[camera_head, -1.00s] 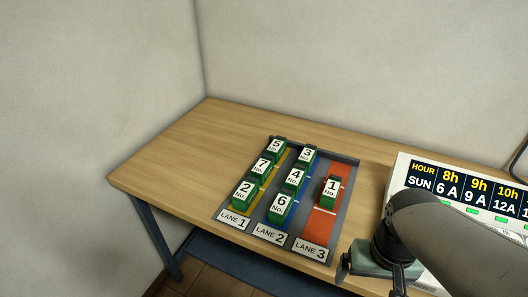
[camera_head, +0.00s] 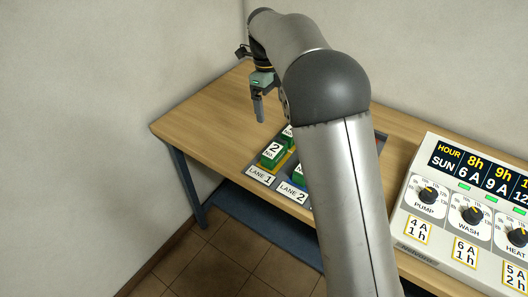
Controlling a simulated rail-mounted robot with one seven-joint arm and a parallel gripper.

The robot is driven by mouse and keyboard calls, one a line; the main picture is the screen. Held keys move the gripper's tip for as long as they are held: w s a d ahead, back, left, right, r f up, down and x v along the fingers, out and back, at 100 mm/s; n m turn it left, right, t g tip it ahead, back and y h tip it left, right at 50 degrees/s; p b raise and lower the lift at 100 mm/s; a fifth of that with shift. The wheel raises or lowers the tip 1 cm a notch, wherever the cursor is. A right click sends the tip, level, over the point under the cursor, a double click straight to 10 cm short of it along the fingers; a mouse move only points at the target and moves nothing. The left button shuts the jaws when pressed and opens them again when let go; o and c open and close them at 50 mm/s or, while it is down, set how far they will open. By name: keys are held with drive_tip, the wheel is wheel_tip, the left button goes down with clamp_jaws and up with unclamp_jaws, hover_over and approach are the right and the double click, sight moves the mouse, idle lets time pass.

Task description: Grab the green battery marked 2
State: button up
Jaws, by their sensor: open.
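The green battery marked 2 (camera_head: 272,153) stands at the front end of lane 1, on the yellow strip of the grey lane tray (camera_head: 260,174). My gripper (camera_head: 259,110) hangs above the table, a little up and left of that battery in the picture, pointing down. It is open and holds nothing visible; its fingers overlap from this angle. Another green battery (camera_head: 287,133) shows partly behind battery 2. A further green battery (camera_head: 299,174) at the front of lane 2 is mostly hidden by my arm, its number not readable. The other batteries and lane 3 are hidden.
A white control panel (camera_head: 418,178) with knobs and an hour display stands on the right of the table. The wooden table top (camera_head: 205,118) is clear left of the tray. Walls close off the left and back.

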drive_tip(key=p, duration=0.2)
hover_over(275, 148)
drive_tip(key=f, duration=1.1)
drive_tip(key=shift+w+a+f, duration=0.2)
drive_tip(key=shift+a, duration=0.1)
drive_tip(key=shift+s+d+f+p, duration=0.15)
drive_tip(key=shift+f+p, duration=0.35)
drive_tip(key=shift+f, duration=1)
drive_tip(key=shift+s+d+f+p, duration=0.1)
drive_tip(key=shift+f+p, duration=0.4)
drive_tip(key=shift+f, duration=0.95)
drive_tip(key=shift+r, duration=0.1)
drive_tip(key=c, duration=1)
drive_tip(key=shift+c, duration=0.2)
